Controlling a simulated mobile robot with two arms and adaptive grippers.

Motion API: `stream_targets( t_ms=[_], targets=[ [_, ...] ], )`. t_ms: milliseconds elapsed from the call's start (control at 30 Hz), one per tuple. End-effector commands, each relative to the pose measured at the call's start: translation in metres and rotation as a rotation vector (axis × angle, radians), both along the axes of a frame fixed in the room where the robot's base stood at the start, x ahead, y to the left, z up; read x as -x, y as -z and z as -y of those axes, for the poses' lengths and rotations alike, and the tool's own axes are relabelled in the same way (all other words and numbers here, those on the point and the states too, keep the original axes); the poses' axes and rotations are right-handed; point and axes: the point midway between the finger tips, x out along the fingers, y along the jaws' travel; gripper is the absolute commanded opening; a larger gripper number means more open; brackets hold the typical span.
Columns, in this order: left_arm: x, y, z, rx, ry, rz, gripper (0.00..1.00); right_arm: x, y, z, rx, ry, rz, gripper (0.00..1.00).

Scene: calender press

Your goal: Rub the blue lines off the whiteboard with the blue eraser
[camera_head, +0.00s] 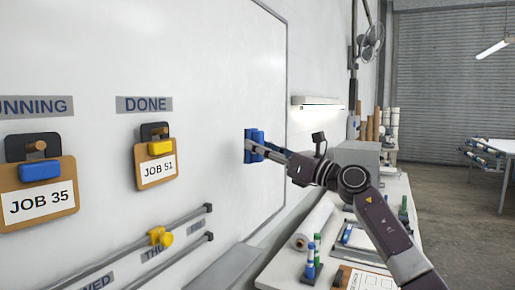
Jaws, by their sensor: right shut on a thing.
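The whiteboard (215,75) fills the left and middle of the head view. The blue eraser (250,146) is against the board near its right edge, upright. My right gripper (262,149) is shut on the blue eraser, its fingers reaching in from the right. I see no blue lines on the visible part of the board; some of the board around the eraser is covered by the eraser and gripper. My left gripper is not in view.
A cluttered bench (280,268) stands at lower right. The board's upper middle is clear.

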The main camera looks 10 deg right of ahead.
Motion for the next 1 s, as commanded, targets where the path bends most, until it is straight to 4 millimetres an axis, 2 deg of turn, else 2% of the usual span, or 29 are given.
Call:
stream_targets(
  t_ms=[167,533,1000],
  targets=[
    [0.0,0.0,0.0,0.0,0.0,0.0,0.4,0.001,0.0,0.002,0.0,0.001,0.001,0.12],
    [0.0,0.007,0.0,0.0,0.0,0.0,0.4,0.017,0.001,0.024,0.0,0.001,0.0,0.12],
    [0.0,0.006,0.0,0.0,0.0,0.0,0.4,0.018,0.0,0.024,-0.001,0.0,0.001,0.12]
  ],
)
